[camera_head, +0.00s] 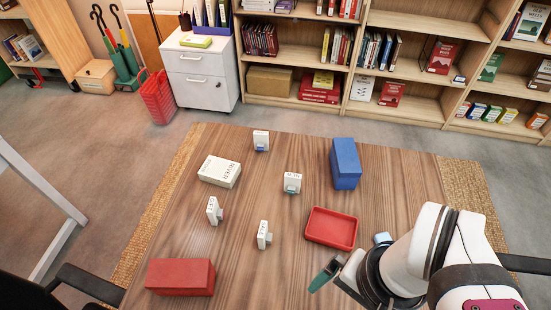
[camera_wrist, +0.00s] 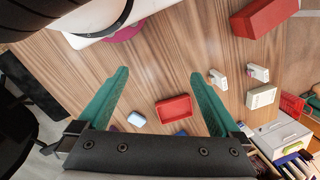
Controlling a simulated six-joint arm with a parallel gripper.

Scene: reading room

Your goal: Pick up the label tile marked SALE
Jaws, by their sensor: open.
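Several small white label tiles on stands are on the wooden table (camera_head: 330,275). The front-most tile (camera_head: 263,235) has small lettering that seems to read SALE; it appears in the wrist view (camera_wrist: 217,78), right of my gripper. The other tiles stand at the left (camera_head: 213,210), the middle (camera_head: 292,182) and the back (camera_head: 261,140); their words are too small to be sure of. My gripper (camera_wrist: 158,74) has green fingers spread wide with nothing between them. It is above the table's front right, apart from every tile. In the head view my arm partly hides it.
A red tray (camera_head: 331,229) lies between my gripper and the middle tile. A blue box (camera_head: 345,164) stands behind it, a white book (camera_head: 219,171) lies back left, and a red box (camera_head: 180,277) is front left. A small pale-blue object (camera_head: 382,238) is beside my arm.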

